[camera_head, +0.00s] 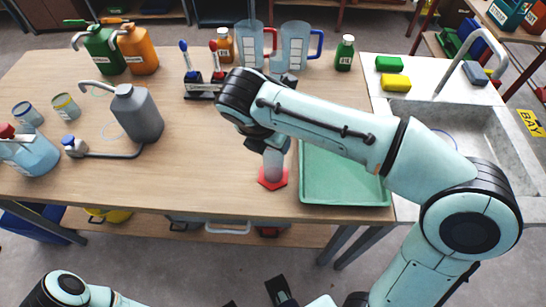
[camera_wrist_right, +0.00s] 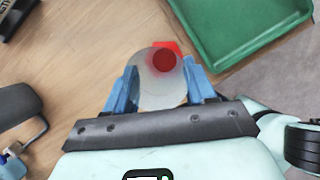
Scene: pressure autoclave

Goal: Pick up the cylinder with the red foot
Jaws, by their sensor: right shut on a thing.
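The cylinder (camera_head: 273,163) is clear and greyish with a red hexagonal foot (camera_head: 272,180). It is upright near the front edge of the table, left of the green tray; I cannot tell whether the foot touches the wood. My right gripper (camera_head: 267,140) is around its upper part, partly hidden by my right arm. In the right wrist view, I look down into the cylinder (camera_wrist_right: 150,85), with the blue fingers (camera_wrist_right: 160,92) shut on it from both sides and red showing at its far end.
The green tray (camera_head: 345,197) lies just right of the cylinder. Two measuring jugs (camera_head: 295,45), a dark rack (camera_head: 203,88) and small bottles stand behind. A grey wash bottle (camera_head: 137,115) stands left. A sink (camera_head: 455,130) is at right. The wood between wash bottle and cylinder is clear.

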